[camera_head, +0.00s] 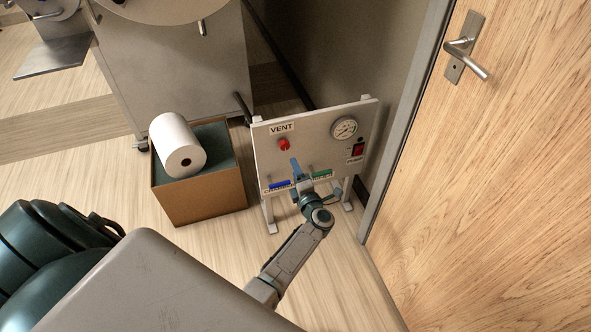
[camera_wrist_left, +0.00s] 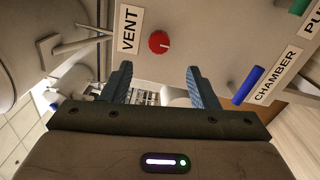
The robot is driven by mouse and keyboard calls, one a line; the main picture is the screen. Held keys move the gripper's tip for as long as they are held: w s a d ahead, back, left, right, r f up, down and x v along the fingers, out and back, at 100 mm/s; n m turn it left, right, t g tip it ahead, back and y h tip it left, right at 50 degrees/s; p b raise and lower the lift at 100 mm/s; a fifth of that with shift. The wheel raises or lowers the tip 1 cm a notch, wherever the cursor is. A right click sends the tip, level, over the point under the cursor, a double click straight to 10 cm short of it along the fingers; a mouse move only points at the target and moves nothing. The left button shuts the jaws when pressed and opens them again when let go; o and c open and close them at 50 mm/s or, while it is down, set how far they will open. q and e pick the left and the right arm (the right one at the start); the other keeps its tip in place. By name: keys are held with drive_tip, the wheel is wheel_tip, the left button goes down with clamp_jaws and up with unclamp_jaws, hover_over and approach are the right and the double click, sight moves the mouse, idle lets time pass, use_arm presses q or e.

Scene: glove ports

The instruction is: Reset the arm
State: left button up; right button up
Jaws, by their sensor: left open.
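My left gripper (camera_head: 302,178) is in front of the lower part of a pale upright panel (camera_head: 315,125). In the left wrist view the gripper (camera_wrist_left: 158,82) is open, with two blue fingers apart and nothing between them. A red knob (camera_wrist_left: 159,42) with a white mark lies beyond the fingertips, beside the VENT label (camera_wrist_left: 129,30). A blue handle (camera_wrist_left: 248,85) is by the CHAMBER label (camera_wrist_left: 277,76). The red knob (camera_head: 284,144) also shows in the head view, above the gripper. A green handle (camera_head: 322,174) sits right of the gripper. My right gripper is not in view.
The panel carries a round gauge (camera_head: 344,128) and a red switch (camera_head: 358,150). A cardboard box (camera_head: 200,200) with a white roll (camera_head: 178,147) stands left of it. A wooden door (camera_head: 490,170) closes off the right side. Bare floor lies in front of the panel.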

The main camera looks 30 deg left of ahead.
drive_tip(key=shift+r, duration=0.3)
